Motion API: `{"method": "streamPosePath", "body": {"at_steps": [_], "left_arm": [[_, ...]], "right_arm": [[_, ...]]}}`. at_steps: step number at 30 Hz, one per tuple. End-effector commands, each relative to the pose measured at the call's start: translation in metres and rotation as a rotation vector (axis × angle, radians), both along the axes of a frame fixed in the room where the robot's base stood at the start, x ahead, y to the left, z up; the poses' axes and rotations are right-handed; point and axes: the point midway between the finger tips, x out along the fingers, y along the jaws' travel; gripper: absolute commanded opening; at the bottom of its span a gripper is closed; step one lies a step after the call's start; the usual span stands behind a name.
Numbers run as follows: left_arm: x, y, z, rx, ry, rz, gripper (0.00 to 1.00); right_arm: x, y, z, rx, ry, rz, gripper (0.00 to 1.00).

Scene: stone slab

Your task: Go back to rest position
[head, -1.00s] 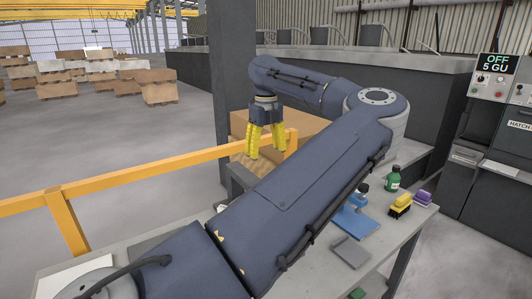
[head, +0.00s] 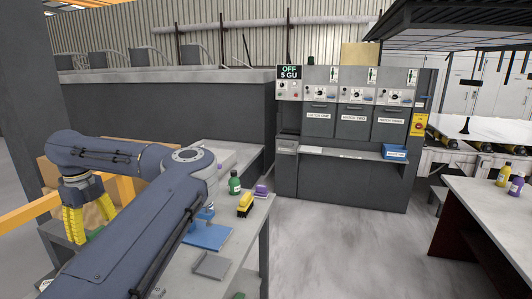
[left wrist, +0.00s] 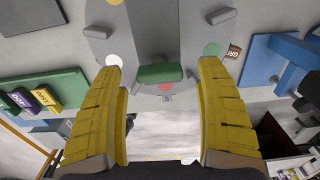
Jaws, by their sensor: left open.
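My left gripper (head: 77,222) hangs from the bent end of my left arm at the left of the head view, with its yellow fingers pointing down. In the left wrist view its two ridged yellow fingers (left wrist: 165,66) stand wide apart and hold nothing. A green block (left wrist: 161,73) shows between the fingertips, apart from both, in front of a grey rounded plate (left wrist: 185,30) with coloured dots. My right gripper is not in view.
A yellow rail (head: 18,217) runs at the left. Hatch cabinets (head: 350,165) stand behind, with open floor before them.

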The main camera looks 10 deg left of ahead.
Motion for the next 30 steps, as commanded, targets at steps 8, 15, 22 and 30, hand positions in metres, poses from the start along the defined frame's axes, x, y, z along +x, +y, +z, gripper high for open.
{"method": "streamPosePath", "body": {"at_steps": [8,15,22,30], "left_arm": [[0.0,0.0,-0.016,0.0,0.001,0.0,0.73],[0.0,0.0,-0.018,0.0,0.0,0.001,0.73],[0.0,0.0,-0.017,0.0,0.0,0.001,0.73],[0.001,0.0,0.007,0.0,-0.003,-0.001,0.73]], "right_arm": [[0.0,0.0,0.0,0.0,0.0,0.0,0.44],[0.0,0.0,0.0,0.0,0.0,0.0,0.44],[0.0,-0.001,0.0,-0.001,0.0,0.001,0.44],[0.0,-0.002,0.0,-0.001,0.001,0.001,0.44]]}}
